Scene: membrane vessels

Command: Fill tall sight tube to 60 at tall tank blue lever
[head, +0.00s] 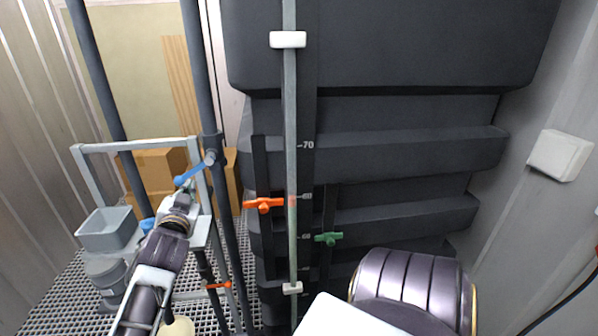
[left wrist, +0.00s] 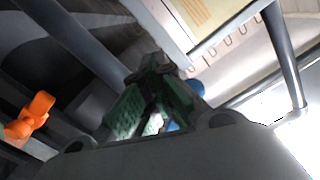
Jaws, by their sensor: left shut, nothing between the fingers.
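The tall tank (head: 400,120) is dark grey and ribbed, and its sight tube (head: 291,120) runs upright down its front beside a printed scale. A 70 reads clearly; the lower numbers are too small to read, and I cannot tell the liquid level. A blue lever (head: 195,168) sits on the dark pipe left of the tank. My left gripper (head: 187,190) is shut and empty, just below this lever; I cannot tell if they touch. In the left wrist view its green-padded fingers (left wrist: 155,98) are together, with a blue part (left wrist: 197,87) close behind them. My right gripper is out of view.
An orange lever (head: 264,204) and a green lever (head: 328,238) are on the tank front. Another orange lever (head: 217,285) is low on the pipes. A grey bin (head: 107,230) stands at left on a frame. A white box (head: 560,155) is on the right wall.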

